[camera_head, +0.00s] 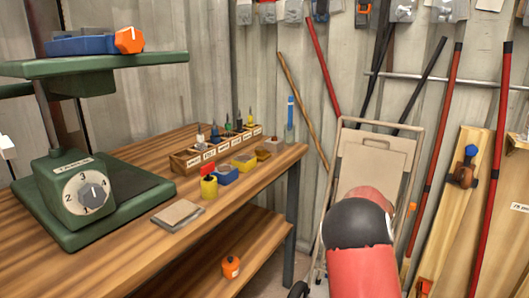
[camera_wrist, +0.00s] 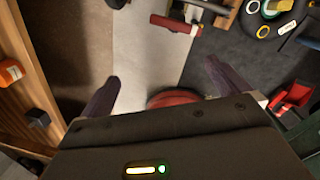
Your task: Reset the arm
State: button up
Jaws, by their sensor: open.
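My gripper (camera_wrist: 165,88) shows in the wrist view, with its two dark fingers spread wide apart and nothing between them. It hangs over the floor (camera_wrist: 150,60), which has a pale strip between a brown area and a dark grey area. In the head view my red and black arm (camera_head: 360,225) rises at the lower right, in front of a folding hand cart. The gripper itself is not visible in the head view.
A wooden workbench (camera_head: 130,240) fills the left, bearing a green dial machine (camera_head: 85,200), a divided wooden box (camera_head: 185,162) and small containers. An orange container (camera_head: 230,267) sits on its lower shelf. The hand cart (camera_head: 338,140) and long-handled tools lean on the wall.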

jog(key=s+a+r+n+t+y, duration=0.1)
jog(key=s+a+r+n, duration=0.4)
jog(key=s+r+n, duration=0.35)
jog(key=s+a+r+n+t, duration=0.1)
jog(key=s+a+r+n, duration=0.4)
jog(key=s+r+n, duration=0.4)
jog(key=s+a+r+n+t+h, duration=0.1)
jog(key=s+a+n, duration=0.4)
jog(key=s+n, duration=0.9)
jog(key=n+t+h, duration=0.1)
jog(key=n, duration=0.5)
jog(key=shift+s+a+t, duration=0.15)
jog(key=shift+s+t, duration=0.2)
jog(key=shift+t, duration=0.05)
